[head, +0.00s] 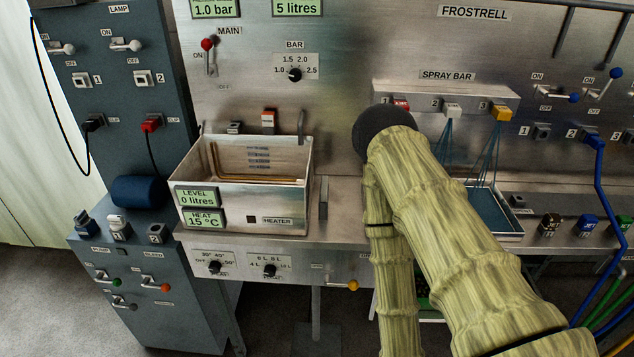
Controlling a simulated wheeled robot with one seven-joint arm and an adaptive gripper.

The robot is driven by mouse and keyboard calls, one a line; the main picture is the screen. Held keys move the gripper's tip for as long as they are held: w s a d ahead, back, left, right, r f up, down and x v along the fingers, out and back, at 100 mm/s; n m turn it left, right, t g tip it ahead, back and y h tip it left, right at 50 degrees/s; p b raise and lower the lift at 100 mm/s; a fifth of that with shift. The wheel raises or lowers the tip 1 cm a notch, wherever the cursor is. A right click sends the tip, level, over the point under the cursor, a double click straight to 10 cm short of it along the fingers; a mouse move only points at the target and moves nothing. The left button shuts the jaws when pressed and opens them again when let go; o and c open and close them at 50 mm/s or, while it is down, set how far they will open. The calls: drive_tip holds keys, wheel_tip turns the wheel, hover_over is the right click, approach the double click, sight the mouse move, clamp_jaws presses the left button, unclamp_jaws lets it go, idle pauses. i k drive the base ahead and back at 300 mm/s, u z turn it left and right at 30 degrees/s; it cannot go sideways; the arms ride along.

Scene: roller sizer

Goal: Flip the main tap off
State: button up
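The main tap (208,45) is a small lever with a red ball knob on the steel panel, below the MAIN label and left of the pressure dial. Its knob points up, with the ON mark beside it at the left and a faint OFF mark below. The readout above it shows 1.0 bar. My gripper is not in view. Only my arm's pale, bamboo-like links and dark elbow joint show, right of centre, well apart from the tap.
A steel tank (245,190) stands below the tap, with level and heat readouts. A blue-grey cabinet (122,60) with levers and plugs is at the left. My arm covers part of the bench and tray (497,215). The space before the tap looks clear.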

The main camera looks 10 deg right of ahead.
sight(206, 44)
drive_tip(key=u, duration=1.75)
drive_tip(key=i, duration=0.4)
drive_tip(key=z, duration=1.15)
